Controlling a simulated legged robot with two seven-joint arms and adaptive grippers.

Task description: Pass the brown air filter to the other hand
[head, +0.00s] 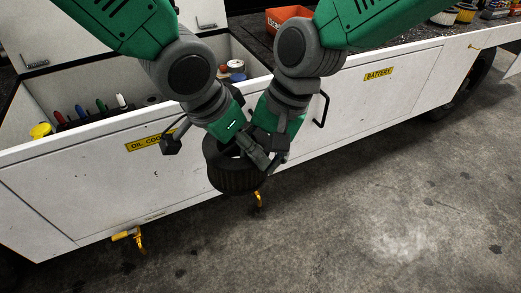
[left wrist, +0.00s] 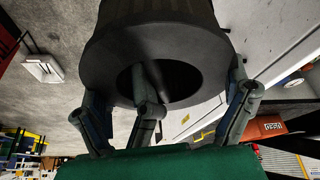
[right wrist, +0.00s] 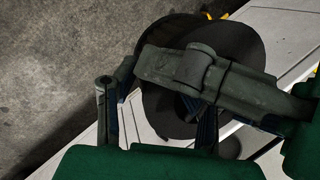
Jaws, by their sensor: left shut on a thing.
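The air filter, a dark, nearly black ribbed ring with a central hole, hangs in front of the white cabinet in the head view (head: 235,180). It fills the top of the left wrist view (left wrist: 105,55) and shows behind fingers in the right wrist view (right wrist: 235,40). My left gripper (head: 240,140) is shut on it, with one finger reaching into the hole and others at its outside. My right gripper (head: 268,155) is right beside it at the filter's near rim, its fingers apart (right wrist: 155,125). The left gripper's finger crosses in front and hides their contact.
The white loader side with OIL COOLER (head: 148,144) and BATTERY (head: 378,74) labels stands close behind. An open bin (head: 60,140) with tools is at left, and an orange box (head: 285,17) is on top. Yellow hooks or valves (head: 128,235) stick out below. The concrete floor at right is clear.

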